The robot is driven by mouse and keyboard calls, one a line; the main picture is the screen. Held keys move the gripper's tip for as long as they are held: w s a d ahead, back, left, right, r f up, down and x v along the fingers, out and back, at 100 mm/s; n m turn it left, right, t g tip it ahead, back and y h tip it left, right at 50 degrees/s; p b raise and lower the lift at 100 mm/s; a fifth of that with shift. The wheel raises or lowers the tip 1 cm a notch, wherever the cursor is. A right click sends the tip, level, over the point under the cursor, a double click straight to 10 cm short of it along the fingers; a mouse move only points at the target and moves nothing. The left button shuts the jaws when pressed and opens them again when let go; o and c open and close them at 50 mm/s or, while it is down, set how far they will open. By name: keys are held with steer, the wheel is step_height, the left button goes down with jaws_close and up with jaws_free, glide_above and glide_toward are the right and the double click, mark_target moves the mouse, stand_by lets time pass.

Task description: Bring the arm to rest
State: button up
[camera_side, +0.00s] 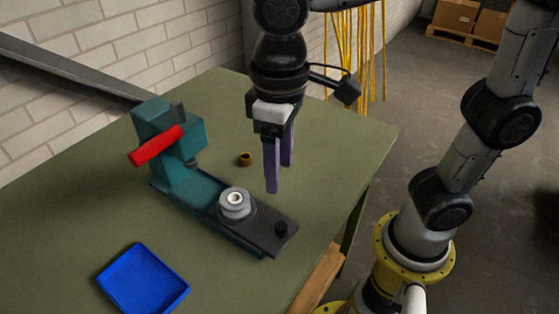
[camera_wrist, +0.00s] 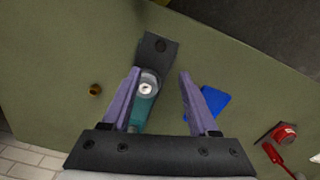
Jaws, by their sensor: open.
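My gripper (camera_side: 279,172) hangs above the green table (camera_side: 340,130), pointing down, with purple fingers. In the wrist view its fingers (camera_wrist: 158,76) are spread apart with nothing held between them. Below and to the left of it in the side view stands a teal press (camera_side: 172,140) with a red handle (camera_side: 156,146) and a dark base plate (camera_side: 262,238). A round grey metal piece (camera_side: 235,204) with a light centre sits on that base. It also shows in the wrist view (camera_wrist: 149,84), below the gap between the fingers.
A small brass ring (camera_side: 245,159) lies on the table behind the press base. A blue tray (camera_side: 143,280) sits at the front left and looks empty. A red object (camera_wrist: 284,135) shows at the right of the wrist view. A brick wall (camera_side: 90,60) borders the table's far left.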

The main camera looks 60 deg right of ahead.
steer(key=s+d+r+m+t, duration=0.1)
steer(key=d+m, duration=0.1)
steer(key=d, duration=0.4)
steer(key=s+d+r+m+t, duration=0.1)
steer(key=d+r+m+t, duration=0.1)
steer(key=d, duration=0.4)
steer(key=s+d+f+n+t, duration=0.1)
steer(key=s+d+f+t, duration=0.1)
steer(key=s+d+f, duration=0.2)
steer(key=shift+s+d+f+t, duration=0.2)
steer(key=shift+d+f+t, duration=0.1)
steer(key=shift+d+f, duration=0.3)
